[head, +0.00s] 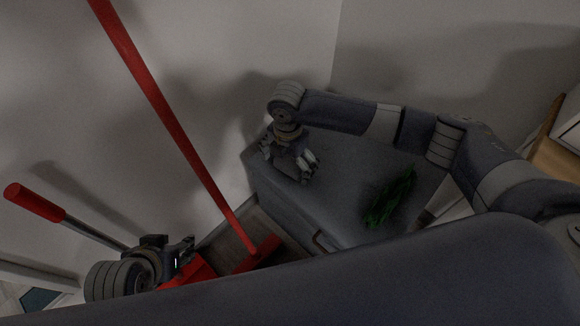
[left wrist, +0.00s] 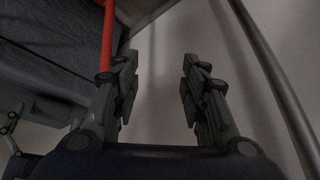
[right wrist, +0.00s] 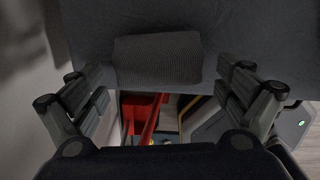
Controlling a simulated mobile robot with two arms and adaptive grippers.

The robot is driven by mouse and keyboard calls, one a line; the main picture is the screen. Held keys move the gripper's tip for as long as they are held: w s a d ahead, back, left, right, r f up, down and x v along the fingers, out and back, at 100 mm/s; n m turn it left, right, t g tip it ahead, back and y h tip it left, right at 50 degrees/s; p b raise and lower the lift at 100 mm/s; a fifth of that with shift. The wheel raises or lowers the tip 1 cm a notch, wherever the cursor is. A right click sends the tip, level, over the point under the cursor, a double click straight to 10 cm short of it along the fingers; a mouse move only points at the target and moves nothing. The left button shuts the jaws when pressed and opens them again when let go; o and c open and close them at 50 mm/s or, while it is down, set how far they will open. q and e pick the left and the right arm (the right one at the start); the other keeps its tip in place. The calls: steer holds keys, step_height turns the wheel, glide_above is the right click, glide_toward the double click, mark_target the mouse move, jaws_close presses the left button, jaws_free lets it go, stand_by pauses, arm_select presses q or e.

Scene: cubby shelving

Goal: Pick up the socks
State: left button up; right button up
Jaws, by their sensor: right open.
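A dark grey ribbed, folded bundle, which looks like the socks (right wrist: 157,60), lies on the grey cabinet top in the right wrist view. My right gripper (right wrist: 160,88) is open, with one finger to each side of the bundle and clear of it. In the head view my right gripper (head: 289,163) is over the back left part of the cabinet top; the socks are hard to make out there between its fingers. My left gripper (left wrist: 157,85) is open and empty. In the head view it shows at the lower left (head: 182,256), away from the cabinet.
A grey cabinet (head: 345,170) stands against the wall, with a green leafy-looking thing (head: 390,197) on its right part. A red-handled broom (head: 165,110) and a red dustpan handle (head: 35,203) stand left of it, near my left gripper.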

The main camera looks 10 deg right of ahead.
step_height(320, 180, down, 2)
steer(key=shift+f+b, duration=0.15)
steer(key=shift+b, duration=0.15)
steer(key=shift+f, duration=0.15)
arm_select(q)
steer(key=w+t, duration=0.1)
steer(key=w+d+r, duration=0.1)
steer(key=w, duration=0.1)
steer(key=w+r+t, duration=0.1)
steer(key=w, duration=0.1)
steer(key=shift+d+t+h, duration=0.3)
arm_select(e)
steer(key=c, duration=1.1)
